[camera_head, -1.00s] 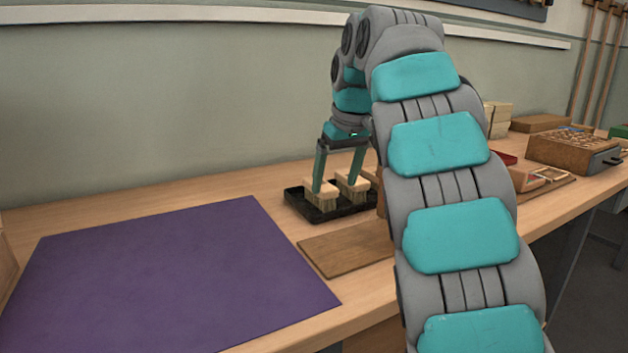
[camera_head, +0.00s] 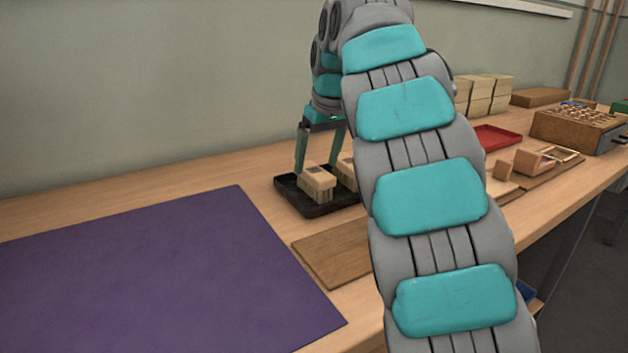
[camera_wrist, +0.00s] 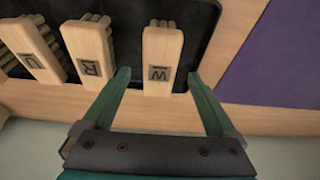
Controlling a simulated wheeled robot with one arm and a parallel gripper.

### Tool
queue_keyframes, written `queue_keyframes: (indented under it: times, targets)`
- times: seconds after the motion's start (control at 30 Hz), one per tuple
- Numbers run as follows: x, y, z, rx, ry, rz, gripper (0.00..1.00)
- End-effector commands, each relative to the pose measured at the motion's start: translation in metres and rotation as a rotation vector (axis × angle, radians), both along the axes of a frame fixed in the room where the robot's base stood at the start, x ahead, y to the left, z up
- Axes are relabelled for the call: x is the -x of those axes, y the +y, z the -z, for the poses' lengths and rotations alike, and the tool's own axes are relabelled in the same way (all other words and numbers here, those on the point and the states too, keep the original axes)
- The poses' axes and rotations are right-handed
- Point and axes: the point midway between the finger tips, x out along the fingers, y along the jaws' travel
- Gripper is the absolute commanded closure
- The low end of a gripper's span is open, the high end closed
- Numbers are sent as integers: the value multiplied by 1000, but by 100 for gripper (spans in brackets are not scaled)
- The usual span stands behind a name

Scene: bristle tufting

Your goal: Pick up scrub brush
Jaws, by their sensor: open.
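Several scrub brushes with pale wooden backs and bristles below sit in a black tray (camera_head: 290,187). In the wrist view the brush marked W (camera_wrist: 161,62) lies between the two fingers of my gripper (camera_wrist: 160,80), with a gap on each side. The brush marked R (camera_wrist: 88,55) and another lettered brush (camera_wrist: 31,50) stand to its left. In the head view the nearest brush (camera_head: 317,182) shows in the tray, and part of another shows behind it. My gripper (camera_head: 318,155) is open and points down at the tray; my arm hides its right side.
A purple mat (camera_head: 160,275) covers the left of the wooden bench. A brown board (camera_head: 335,252) lies in front of the tray. A red tray (camera_head: 497,137), stacked pale blocks (camera_head: 488,95) and a wooden box (camera_head: 575,128) stand to the right.

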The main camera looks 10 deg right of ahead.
Motion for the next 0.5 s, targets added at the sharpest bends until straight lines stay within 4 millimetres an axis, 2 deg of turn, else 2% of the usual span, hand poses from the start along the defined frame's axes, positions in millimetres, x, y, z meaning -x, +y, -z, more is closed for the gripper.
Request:
queue_keyframes:
  times: [0.3, 0.5]
  targets:
    - [-12, 3, 37, 0, 5, 2, 7]
    - [-14, 4, 41, 2, -1, 0, 7]
